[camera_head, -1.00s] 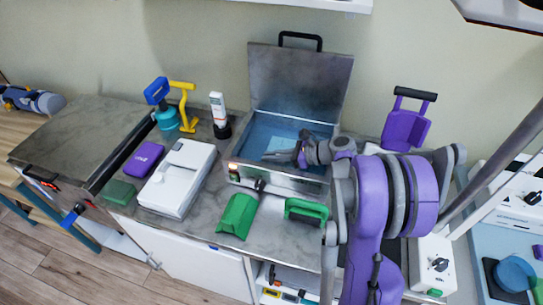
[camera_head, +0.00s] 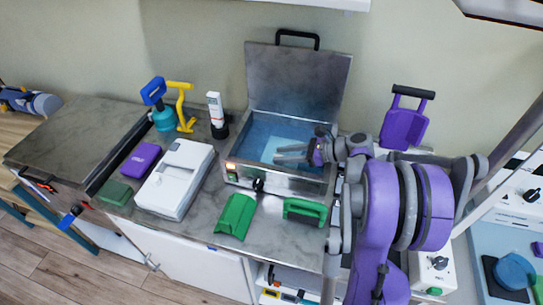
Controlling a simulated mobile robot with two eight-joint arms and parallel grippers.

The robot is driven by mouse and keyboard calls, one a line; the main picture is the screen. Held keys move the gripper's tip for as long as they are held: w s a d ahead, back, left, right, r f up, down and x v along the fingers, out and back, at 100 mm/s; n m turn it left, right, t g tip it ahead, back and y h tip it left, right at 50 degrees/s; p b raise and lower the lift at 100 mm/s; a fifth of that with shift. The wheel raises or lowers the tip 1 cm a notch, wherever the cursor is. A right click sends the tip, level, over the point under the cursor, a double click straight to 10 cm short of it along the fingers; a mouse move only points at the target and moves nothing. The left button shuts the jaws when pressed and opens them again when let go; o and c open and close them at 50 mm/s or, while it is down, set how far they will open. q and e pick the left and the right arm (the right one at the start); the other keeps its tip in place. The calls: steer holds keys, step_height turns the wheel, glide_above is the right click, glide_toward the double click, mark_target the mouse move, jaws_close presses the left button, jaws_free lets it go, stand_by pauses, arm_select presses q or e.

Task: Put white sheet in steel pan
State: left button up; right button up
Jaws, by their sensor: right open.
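The steel pan (camera_head: 318,183) is a rectangular box with its lid raised at the back and a blue inside. A pale, flat, square sheet (camera_head: 291,141) lies inside it, partly hidden by my gripper. My right gripper (camera_head: 276,155) reaches in from the right over the pan opening, its fingers apart and above the sheet. Nothing shows between the fingers. I cannot tell whether they touch the sheet. My left gripper is not in view.
Green pieces (camera_head: 236,216) lie in front of the pan. A white box (camera_head: 175,178), purple case (camera_head: 141,160) and upright bottle (camera_head: 215,110) stand left. A purple holder (camera_head: 403,125) stands behind right. The raised lid (camera_head: 298,80) blocks the back.

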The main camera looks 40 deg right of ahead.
steer(key=v, duration=0.7)
steer(key=shift+s, duration=0.15)
